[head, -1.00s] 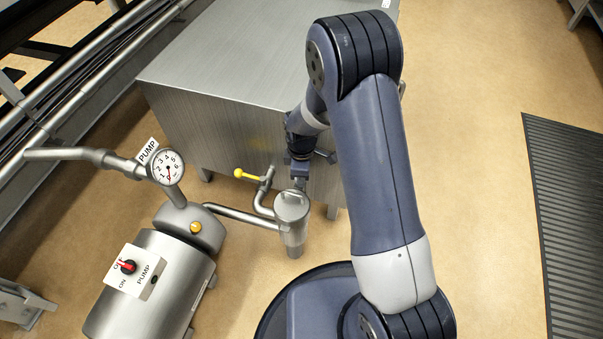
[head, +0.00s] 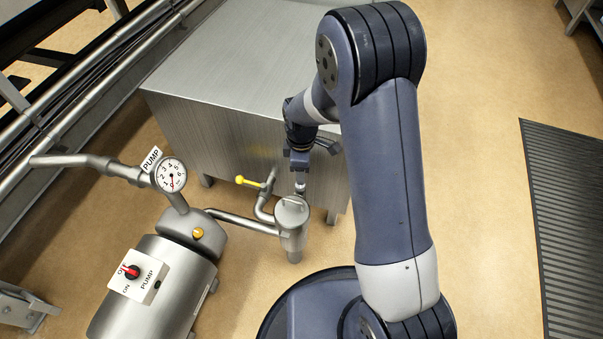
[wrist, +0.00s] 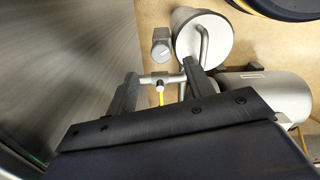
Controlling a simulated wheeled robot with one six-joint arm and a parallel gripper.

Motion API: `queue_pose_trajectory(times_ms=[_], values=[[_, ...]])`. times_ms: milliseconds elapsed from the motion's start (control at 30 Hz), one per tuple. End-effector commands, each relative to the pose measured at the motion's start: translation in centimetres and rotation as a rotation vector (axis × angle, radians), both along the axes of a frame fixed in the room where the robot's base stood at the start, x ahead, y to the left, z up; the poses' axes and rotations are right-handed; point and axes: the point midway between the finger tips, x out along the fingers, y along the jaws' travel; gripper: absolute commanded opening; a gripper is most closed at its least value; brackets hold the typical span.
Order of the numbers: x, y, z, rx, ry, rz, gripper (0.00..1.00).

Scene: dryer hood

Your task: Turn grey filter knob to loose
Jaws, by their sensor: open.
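The grey filter knob (wrist: 161,44) shows in the wrist view as a small block with a pale line across its face, beside the round filter lid (wrist: 203,38). In the head view the knob (head: 300,187) stands just behind the filter canister (head: 292,215), small and partly hard to make out. My gripper (wrist: 160,72) is open and empty, its two dark fingers apart, with the knob ahead of the gap between them. In the head view my gripper (head: 299,165) is above the knob and seems clear of it.
A valve with a yellow lever (head: 248,181) is left of the filter; the lever (wrist: 161,98) also shows between my fingers. The steel cabinet (head: 225,110) stands close behind. The pump (head: 155,290) and gauge (head: 171,174) are at left.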

Motion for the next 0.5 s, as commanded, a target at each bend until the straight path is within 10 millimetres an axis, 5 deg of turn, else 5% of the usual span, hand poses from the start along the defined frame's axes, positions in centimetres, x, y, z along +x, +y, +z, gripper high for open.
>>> queue_pose_trajectory(times_ms=[200,500], values=[[0.1,0.0,3.3,0.001,-0.002,0.0,0.5],[0.0,0.0,3.7,0.0,0.0,0.0,0.5]])
